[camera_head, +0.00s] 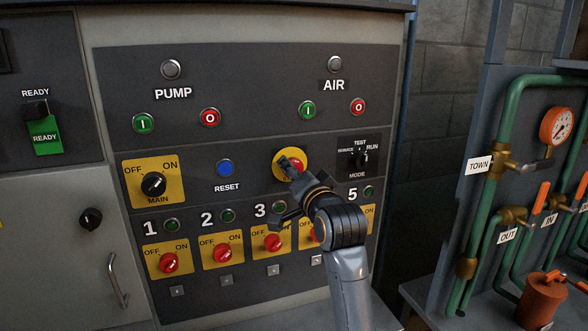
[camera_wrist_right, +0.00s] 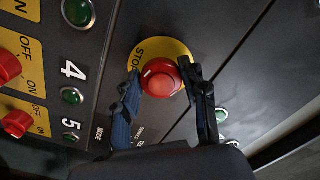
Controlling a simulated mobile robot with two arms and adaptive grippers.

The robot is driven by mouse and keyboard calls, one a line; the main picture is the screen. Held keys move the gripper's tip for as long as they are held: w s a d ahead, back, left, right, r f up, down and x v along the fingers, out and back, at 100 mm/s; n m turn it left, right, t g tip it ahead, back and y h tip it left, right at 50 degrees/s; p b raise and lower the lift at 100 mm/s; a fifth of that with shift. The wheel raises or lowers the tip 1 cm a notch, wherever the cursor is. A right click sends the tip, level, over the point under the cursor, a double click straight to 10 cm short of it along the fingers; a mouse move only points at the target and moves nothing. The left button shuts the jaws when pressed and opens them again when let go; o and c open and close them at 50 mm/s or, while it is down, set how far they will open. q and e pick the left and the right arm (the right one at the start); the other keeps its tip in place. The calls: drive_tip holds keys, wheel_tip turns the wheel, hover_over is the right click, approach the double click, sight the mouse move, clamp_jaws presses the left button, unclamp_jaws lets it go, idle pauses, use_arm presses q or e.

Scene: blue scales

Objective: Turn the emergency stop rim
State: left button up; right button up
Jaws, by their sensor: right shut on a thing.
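The emergency stop is a red mushroom button (camera_wrist_right: 161,77) on a yellow round plate (camera_wrist_right: 178,47) lettered STOP, seen in the right wrist view. In the head view its yellow plate (camera_head: 290,153) and part of the red button (camera_head: 297,166) show behind my gripper. My right gripper (camera_head: 290,164) reaches the panel there. In the right wrist view its two fingers (camera_wrist_right: 161,86) stand on either side of the red button and are shut on its rim. The far side of the rim is hidden. My left gripper is in neither view.
The blue RESET button (camera_head: 225,168) is left of the stop, and the MODE switch (camera_head: 359,159) is right. Below is a row of red OFF/ON switches, partly hidden by my arm. Green pipes (camera_head: 510,100) with a gauge (camera_head: 557,126) stand at the right.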

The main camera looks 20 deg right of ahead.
idle(0.4)
drive_tip(key=o, duration=1.2)
drive_tip(key=shift+c, duration=0.2)
drive_tip(key=s, duration=1.2)
drive_tip(key=shift+d, duration=0.25)
